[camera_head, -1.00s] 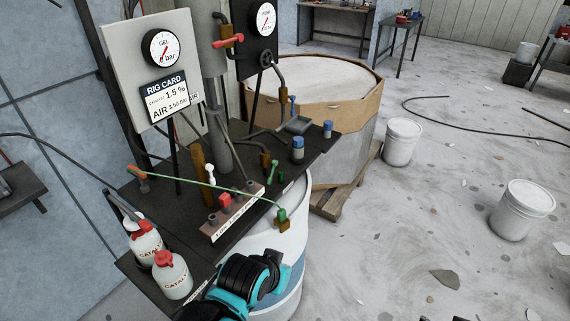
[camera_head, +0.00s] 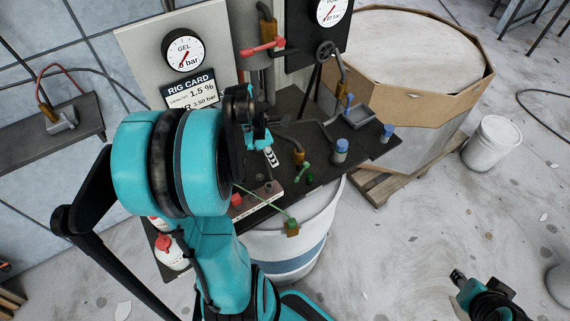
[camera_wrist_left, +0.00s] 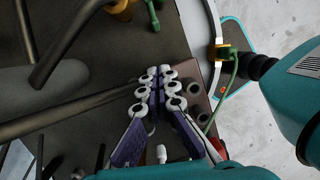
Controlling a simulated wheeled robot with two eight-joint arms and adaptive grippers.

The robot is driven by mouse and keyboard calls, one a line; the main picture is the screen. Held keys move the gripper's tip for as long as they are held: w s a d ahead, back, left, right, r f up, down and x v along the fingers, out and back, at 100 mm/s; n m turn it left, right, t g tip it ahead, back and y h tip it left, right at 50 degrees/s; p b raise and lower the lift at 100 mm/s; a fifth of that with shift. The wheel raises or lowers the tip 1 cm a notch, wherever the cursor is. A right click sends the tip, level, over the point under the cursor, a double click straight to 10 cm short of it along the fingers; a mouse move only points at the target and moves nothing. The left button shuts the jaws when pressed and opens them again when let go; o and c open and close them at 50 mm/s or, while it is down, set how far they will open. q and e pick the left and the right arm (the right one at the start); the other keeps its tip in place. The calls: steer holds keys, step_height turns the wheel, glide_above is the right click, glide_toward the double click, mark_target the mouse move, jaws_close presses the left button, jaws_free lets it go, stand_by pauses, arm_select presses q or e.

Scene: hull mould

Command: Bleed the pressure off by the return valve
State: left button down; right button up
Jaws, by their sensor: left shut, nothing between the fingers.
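No label reading "return" is legible, so I cannot tell which valve is the return valve. A red-levered valve (camera_head: 262,48) is on the upright pipe between two gauges. A green-handled valve (camera_head: 303,173) stands on the dark bench, and a brass fitting with a green top (camera_head: 291,228) hangs at its front edge. My left gripper (camera_head: 270,155) is over the bench, left of the green-handled valve. In the left wrist view its fingers (camera_wrist_left: 158,80) are together and empty, above a brown block with round sockets (camera_wrist_left: 187,98). My right gripper (camera_head: 459,278) is low at right, away from the bench; its jaws are unclear.
The gel gauge (camera_head: 183,51) and pump gauge (camera_head: 332,12) are on panels behind. My left arm hides the bench's left part.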

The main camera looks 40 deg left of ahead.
arm_select(q)
steer(key=b, duration=0.3)
glide_toward(295, 179)
steer(key=s+f, duration=0.1)
steer(key=f, duration=0.2)
steer(key=s+f, duration=0.1)
steer(key=f, duration=0.1)
steer(key=shift+s+a+f, duration=0.2)
steer(key=shift+s, duration=0.1)
steer(key=shift+w+d+f, duration=0.2)
steer(key=shift+w+d, duration=0.05)
steer(key=shift+w, duration=0.25)
steer(key=shift+w+d+f, duration=0.25)
steer(key=shift+w, duration=0.2)
steer(key=shift+w+d+f, duration=0.25)
steer(key=shift+w, duration=0.2)
steer(key=f+t+b, duration=0.1)
steer(key=b, duration=0.1)
steer(key=t+b, duration=0.1)
steer(key=b, duration=0.1)
steer(key=shift+w+f+h, duration=0.25)
steer(key=shift+f+h, duration=0.15)
steer(key=shift+w+d+f+t+b, duration=0.1)
steer(key=shift+w+d+t+b, duration=0.05)
steer(key=shift+w+t+b, duration=0.2)
steer(key=shift+r, duration=0.2)
steer(key=v, duration=1.2)
